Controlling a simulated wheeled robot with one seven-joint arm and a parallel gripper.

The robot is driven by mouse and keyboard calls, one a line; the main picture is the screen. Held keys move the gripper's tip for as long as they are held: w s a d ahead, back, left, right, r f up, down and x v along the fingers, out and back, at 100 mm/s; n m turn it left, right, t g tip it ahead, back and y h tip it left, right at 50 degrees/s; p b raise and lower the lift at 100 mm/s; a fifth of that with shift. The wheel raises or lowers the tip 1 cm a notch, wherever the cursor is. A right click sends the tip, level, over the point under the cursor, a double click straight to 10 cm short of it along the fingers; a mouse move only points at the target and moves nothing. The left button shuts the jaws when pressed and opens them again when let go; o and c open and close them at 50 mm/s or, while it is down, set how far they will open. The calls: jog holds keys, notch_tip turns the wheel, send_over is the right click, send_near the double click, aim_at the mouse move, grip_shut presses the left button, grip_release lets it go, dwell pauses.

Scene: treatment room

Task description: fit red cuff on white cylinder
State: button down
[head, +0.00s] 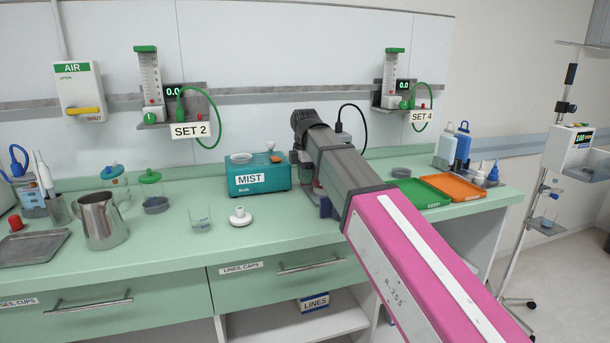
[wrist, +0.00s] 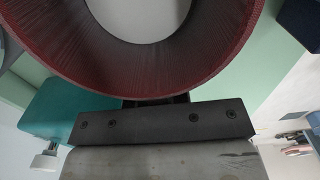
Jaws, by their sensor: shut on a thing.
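A dark red ring with a ribbed wall, the red cuff (wrist: 150,78), fills the upper part of the wrist view. My gripper (wrist: 157,101) is shut on it at its near side; the fingertips are mostly hidden behind the ring. Its open middle shows only a pale, blurred surface. In the head view my gripper (head: 322,203) is low over the counter, right of the teal MIST box, mostly hidden by my arm; only a sliver of red shows there. I cannot tell for sure which thing is the white cylinder; it may be hidden behind my arm.
The MIST box (head: 262,174) stands close left of my gripper. A white knobbed piece (head: 240,216) and a glass beaker (head: 200,222) are further left. A green tray (head: 418,194) and an orange tray (head: 452,187) lie right. The counter front between is clear.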

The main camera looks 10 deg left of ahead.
jog(key=shift+f, duration=1.3)
dwell(0.5)
jog(key=c, duration=1.1)
grip_release()
jog(key=shift+o, duration=0.2)
jog(key=shift+r, duration=3.5)
